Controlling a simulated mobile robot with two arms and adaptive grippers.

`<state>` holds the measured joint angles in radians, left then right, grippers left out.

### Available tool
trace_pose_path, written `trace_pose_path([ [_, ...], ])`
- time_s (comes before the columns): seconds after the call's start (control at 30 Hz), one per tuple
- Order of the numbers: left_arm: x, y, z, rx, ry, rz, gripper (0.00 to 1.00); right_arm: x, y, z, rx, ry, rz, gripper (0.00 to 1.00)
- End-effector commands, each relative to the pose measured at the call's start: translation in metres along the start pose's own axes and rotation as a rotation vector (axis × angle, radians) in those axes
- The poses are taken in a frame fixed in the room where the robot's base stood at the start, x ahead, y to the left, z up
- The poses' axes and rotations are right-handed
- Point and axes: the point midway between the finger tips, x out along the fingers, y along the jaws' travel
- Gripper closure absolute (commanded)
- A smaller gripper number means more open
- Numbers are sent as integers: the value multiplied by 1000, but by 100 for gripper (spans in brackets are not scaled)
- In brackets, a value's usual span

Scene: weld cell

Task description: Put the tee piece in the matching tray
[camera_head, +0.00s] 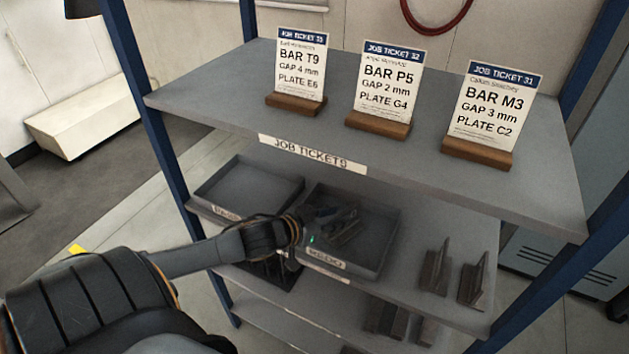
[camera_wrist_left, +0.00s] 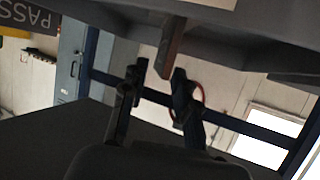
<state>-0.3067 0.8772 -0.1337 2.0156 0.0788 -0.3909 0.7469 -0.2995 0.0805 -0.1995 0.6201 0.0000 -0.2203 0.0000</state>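My left gripper (camera_head: 335,222) reaches over the right-hand tray (camera_head: 388,243), whose label appears to read REDO. In the left wrist view its two fingers (camera_wrist_left: 156,88) stand apart with background showing between them. A narrow brownish-grey piece (camera_wrist_left: 171,46), perhaps the tee piece, shows just beyond the fingertips. I cannot tell whether it touches them. In the head view the gripper hides most of what lies there. The left-hand tray (camera_head: 243,190), apparently labelled PASS, looks empty. Two tee-shaped metal pieces (camera_head: 436,268) (camera_head: 474,280) stand on the shelf at right. My right gripper is not in view.
The upper shelf (camera_head: 230,90) is close above the trays and carries three job tickets (camera_head: 386,85) on wooden stands. Blue posts (camera_head: 165,150) frame the rack. More dark metal pieces (camera_head: 388,320) sit on a lower level.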

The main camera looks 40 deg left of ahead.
Motion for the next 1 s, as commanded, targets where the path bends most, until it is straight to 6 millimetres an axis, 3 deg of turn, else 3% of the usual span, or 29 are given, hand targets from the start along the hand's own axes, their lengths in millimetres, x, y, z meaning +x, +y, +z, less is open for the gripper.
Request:
trace_pose_path([
  [0.3,-51,1,2,-1,-5,0,70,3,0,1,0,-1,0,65],
  [0.5,-72,0,1,-2,-3,0,70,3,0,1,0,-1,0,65],
  [1.0,-82,0,0,0,0,-1,70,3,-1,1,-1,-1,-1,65],
])
